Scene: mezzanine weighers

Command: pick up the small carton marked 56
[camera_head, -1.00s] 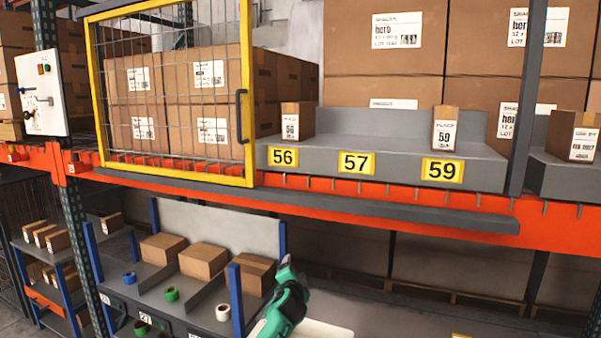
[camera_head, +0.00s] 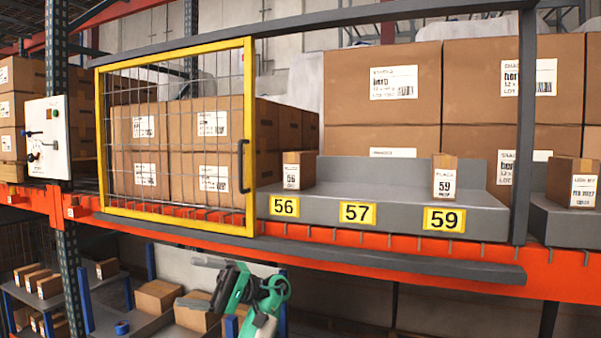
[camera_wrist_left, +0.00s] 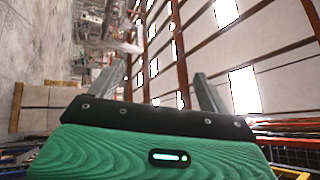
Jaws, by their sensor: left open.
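The small carton marked 56 (camera_head: 293,172) stands upright on the grey shelf tray (camera_head: 385,204), above the yellow 56 label (camera_head: 284,206) and just right of the yellow mesh gate. Its white label faces me. My left gripper (camera_head: 188,283) is below the orange beam, lower and left of the carton, well apart from it. Its two grey fingers are spread and empty, also in the left wrist view (camera_wrist_left: 155,78). The carton does not show in the wrist view. My right gripper is not in view.
A similar carton marked 59 (camera_head: 445,178) stands further right on the tray. The yellow mesh gate (camera_head: 250,140) covers stacked boxes on the left. The orange beam (camera_head: 400,255) and a grey ledge (camera_head: 420,265) run below the tray. The tray between the two cartons is clear.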

